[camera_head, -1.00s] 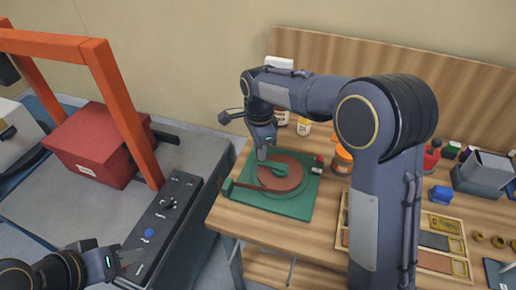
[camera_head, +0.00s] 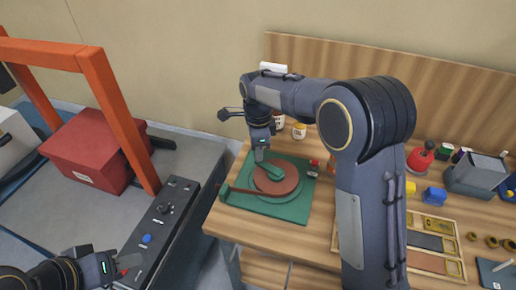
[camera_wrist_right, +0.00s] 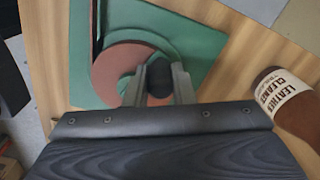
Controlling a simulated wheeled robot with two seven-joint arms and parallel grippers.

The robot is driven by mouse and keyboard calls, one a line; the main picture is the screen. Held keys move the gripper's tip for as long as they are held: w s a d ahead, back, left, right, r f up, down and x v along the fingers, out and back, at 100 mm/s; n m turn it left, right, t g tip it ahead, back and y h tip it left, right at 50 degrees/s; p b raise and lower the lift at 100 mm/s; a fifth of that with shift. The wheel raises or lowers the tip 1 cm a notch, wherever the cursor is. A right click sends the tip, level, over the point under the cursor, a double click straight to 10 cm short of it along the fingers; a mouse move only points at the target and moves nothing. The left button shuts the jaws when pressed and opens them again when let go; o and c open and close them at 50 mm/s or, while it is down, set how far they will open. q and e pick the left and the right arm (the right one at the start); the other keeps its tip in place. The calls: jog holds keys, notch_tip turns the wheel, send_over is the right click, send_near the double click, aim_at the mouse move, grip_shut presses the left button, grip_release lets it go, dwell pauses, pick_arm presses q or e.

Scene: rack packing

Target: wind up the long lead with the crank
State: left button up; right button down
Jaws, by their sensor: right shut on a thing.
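The winder is a green base plate (camera_head: 295,207) on the wooden bench, with a round red-brown disc (camera_head: 286,186) and a green crank (camera_head: 268,170) on top. A thin reddish strip, perhaps the lead, runs from the disc toward the plate's left edge (camera_head: 240,190). My right gripper (camera_head: 261,158) is over the crank. In the wrist view its fingers are shut on the dark crank knob (camera_wrist_right: 159,82), above the disc (camera_wrist_right: 126,62). My left gripper (camera_head: 130,264) is low at the left, beside the control panel and away from the winder. Its finger gap is unclear.
A leather cleaner bottle (camera_wrist_right: 290,98) stands right of the winder. At left are a red box (camera_head: 88,150) under an orange frame (camera_head: 118,120) and a control panel (camera_head: 160,225).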

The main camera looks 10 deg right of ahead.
jog(key=c, duration=1.2)
grip_release()
jog(key=shift+c, duration=0.2)
jog(key=shift+r, duration=0.1)
notch_tip(320, 180, up, 8)
jog(key=shift+f, duration=0.15)
